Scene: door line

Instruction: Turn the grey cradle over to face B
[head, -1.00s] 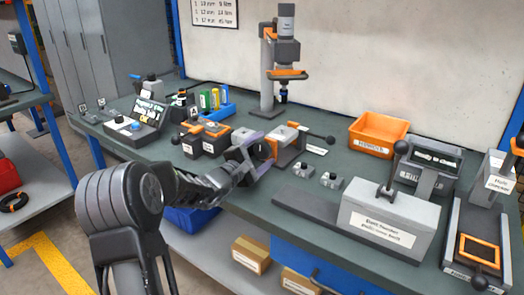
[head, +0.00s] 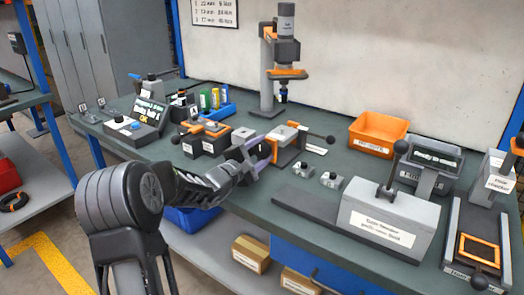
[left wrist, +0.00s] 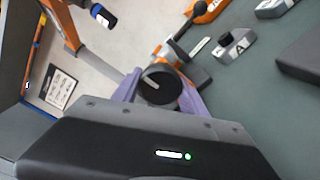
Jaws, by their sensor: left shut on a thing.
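The grey cradle (head: 281,133) seems to be the grey block held in an orange-and-grey fixture (head: 290,153) at mid-bench; I cannot read a face letter on it. My left gripper (head: 262,155) is at the fixture's near left side. Its purple fingers are shut on a dark round knob (left wrist: 158,88), which carries a pale line in the left wrist view. In the head view the fingers mostly hide the knob. My right gripper is not in view.
A lever with a black ball (head: 330,140) sticks out right of the fixture. An orange-topped fixture (head: 205,137) is close on the left. An orange bin (head: 378,136) stands behind.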

